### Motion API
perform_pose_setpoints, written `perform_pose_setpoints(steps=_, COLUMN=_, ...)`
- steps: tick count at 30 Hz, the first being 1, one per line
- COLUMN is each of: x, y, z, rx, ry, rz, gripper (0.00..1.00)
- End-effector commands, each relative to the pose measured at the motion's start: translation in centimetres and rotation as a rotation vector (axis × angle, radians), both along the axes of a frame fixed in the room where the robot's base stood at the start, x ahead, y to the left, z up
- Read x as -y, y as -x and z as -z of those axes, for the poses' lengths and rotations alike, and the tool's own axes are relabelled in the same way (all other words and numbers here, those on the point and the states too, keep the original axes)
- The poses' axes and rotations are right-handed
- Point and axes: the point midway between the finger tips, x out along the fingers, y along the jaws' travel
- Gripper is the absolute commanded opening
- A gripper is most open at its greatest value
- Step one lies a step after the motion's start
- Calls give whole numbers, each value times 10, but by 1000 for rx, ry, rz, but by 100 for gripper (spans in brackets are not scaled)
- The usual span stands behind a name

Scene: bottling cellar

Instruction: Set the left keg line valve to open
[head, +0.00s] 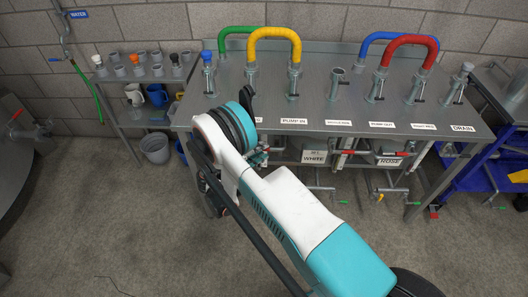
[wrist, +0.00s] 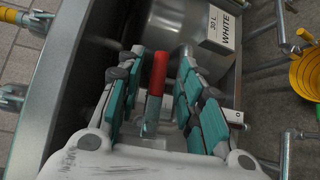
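The left keg (wrist: 180,32), labelled "30 L WHITE" in the wrist view, lies under the steel table. Its label (head: 313,157) shows in the head view. The valve's red lever (wrist: 157,75) stands between my gripper's two fingers in the wrist view. My gripper (wrist: 158,92) is open, with a finger on each side of the lever and a visible gap to each. In the head view my gripper (head: 258,156) is at the table's front edge, left of the label. My arm hides the left keg's lever there. The lever's lower end is partly hidden.
The steel table (head: 335,103) carries pipe stubs and coloured hoses. A second keg labelled "ROSE" (head: 389,161) with a red lever (head: 388,154) is to the right. A shelf (head: 150,115) with fittings and jugs stands left, and a blue cart (head: 475,165) right.

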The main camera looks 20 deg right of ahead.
Motion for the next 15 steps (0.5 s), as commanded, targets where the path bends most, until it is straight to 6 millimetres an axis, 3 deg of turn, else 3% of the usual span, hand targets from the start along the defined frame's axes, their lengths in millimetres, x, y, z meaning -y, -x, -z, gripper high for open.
perform_pose_setpoints(steps=6, x=19, y=-9, z=3, rx=0, ry=0, rz=1, gripper=34)
perform_pose_setpoints(steps=15, x=22, y=-11, z=3, rx=0, ry=0, rz=-1, gripper=34)
